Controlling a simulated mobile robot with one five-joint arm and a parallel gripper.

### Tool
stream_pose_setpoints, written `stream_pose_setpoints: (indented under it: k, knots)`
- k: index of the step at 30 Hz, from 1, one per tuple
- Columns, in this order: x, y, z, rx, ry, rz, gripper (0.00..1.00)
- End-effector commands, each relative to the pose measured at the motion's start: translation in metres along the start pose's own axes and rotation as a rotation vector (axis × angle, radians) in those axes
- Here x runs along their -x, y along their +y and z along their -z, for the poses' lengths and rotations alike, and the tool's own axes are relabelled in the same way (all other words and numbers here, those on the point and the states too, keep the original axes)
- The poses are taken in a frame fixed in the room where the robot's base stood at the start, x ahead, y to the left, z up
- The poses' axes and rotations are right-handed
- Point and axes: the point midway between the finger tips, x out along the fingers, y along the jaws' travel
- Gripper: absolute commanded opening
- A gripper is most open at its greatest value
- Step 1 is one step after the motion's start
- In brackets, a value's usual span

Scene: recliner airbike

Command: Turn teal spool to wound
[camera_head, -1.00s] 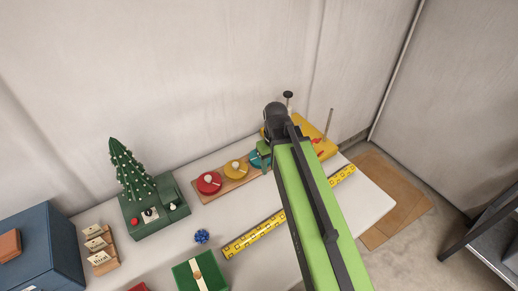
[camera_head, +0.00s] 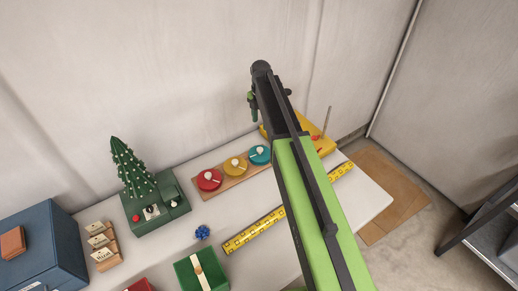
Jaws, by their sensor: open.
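The teal spool (camera_head: 259,155) sits at the right end of a wooden board (camera_head: 233,188), in a row with a yellow spool (camera_head: 236,166) and a red spool (camera_head: 209,180). Each spool has a pale handle or marker on top. The teal spool is now in clear view; its exact turn is too small to read. My gripper (camera_head: 252,108) is above and behind the teal spool in the picture, pointing down, apart from it. It is open, and nothing shows in it.
My arm covers part of a yellow box (camera_head: 322,143) with a thin rod at right. A yellow measuring strip (camera_head: 255,230) lies in front of the board. A small green tree (camera_head: 132,170), a blue spiky ball (camera_head: 202,232) and a green box (camera_head: 200,272) stand to the left.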

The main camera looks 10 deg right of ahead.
Motion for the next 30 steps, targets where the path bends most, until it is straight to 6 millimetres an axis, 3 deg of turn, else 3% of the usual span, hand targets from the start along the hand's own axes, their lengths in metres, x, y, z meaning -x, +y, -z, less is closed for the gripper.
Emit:
stream_pose_setpoints:
  k: [1,21,25,30]
  knots:
    - [-0.014,0.000,0.000,0.000,0.000,0.000,0.50]
    - [-0.149,0.001,0.001,0.000,0.000,0.000,0.50]
    - [-0.163,0.001,0.001,0.000,0.000,0.000,0.50]
    - [-0.163,0.001,0.002,0.000,0.000,0.000,0.50]
